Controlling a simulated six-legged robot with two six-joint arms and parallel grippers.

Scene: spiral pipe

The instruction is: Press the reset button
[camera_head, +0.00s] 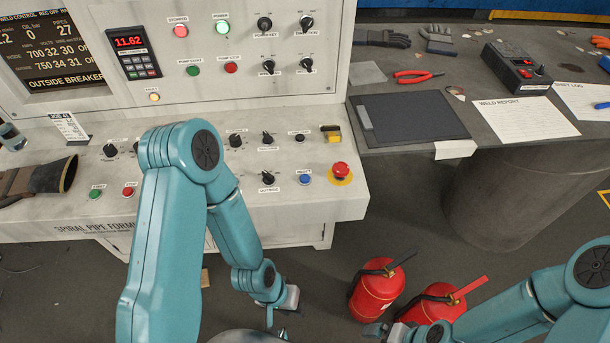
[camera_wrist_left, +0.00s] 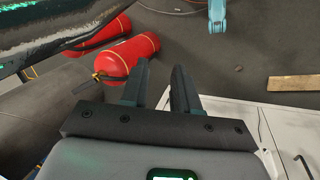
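The blue reset button (camera_head: 304,180) sits on the sloped console panel (camera_head: 215,215), beneath a small label. It is just left of a red emergency stop (camera_head: 340,170) on a yellow base. My left gripper (camera_head: 277,318) hangs low in front of the console, below and apart from the button, near the picture's bottom edge. In the left wrist view its two dark fingers (camera_wrist_left: 160,68) stand apart with nothing between them. The button does not show in that view. My right gripper (camera_head: 382,330) is at the bottom edge, right of the left one; its fingers are too unclear to read.
Two red fire extinguishers (camera_head: 377,290) (camera_head: 432,303) are on the floor near my right gripper. Knobs (camera_head: 268,178) and a yellow-black switch (camera_head: 331,134) surround the button. A dark table (camera_head: 400,80) with tools and papers adjoins at right. A glove (camera_head: 40,180) lies on the console's left.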

